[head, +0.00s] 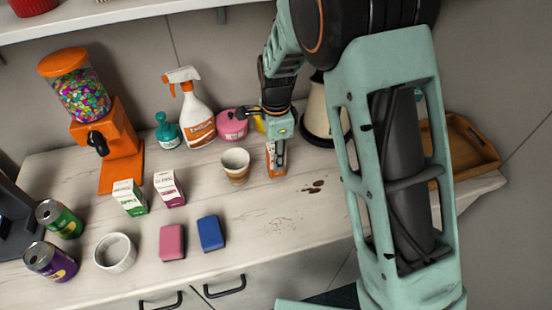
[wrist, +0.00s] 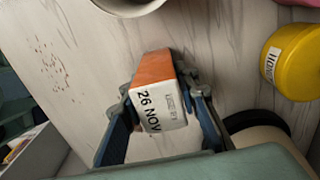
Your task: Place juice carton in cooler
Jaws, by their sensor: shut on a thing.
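My gripper (head: 277,155) is over the back middle of the counter, its fingers pointing down. It is shut on a small orange juice carton (head: 270,171). In the wrist view, the carton (wrist: 160,105) sits between the two fingers of my gripper (wrist: 165,110), its white top marked "26 NOV" facing the camera. I cannot tell whether its base touches the counter. Two other cartons, one green and white (head: 130,198) and one maroon and white (head: 169,189), stand to the left. I cannot make out a cooler in either view.
A paper cup (head: 235,165) stands close left of my gripper. A spray bottle (head: 196,115), a pink container (head: 231,125) and a yellow container (wrist: 290,62) stand behind. Cans (head: 59,220), a white bowl (head: 115,253) and two sponges (head: 211,234) lie nearer the front. The front right counter is mostly clear, with dark stains.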

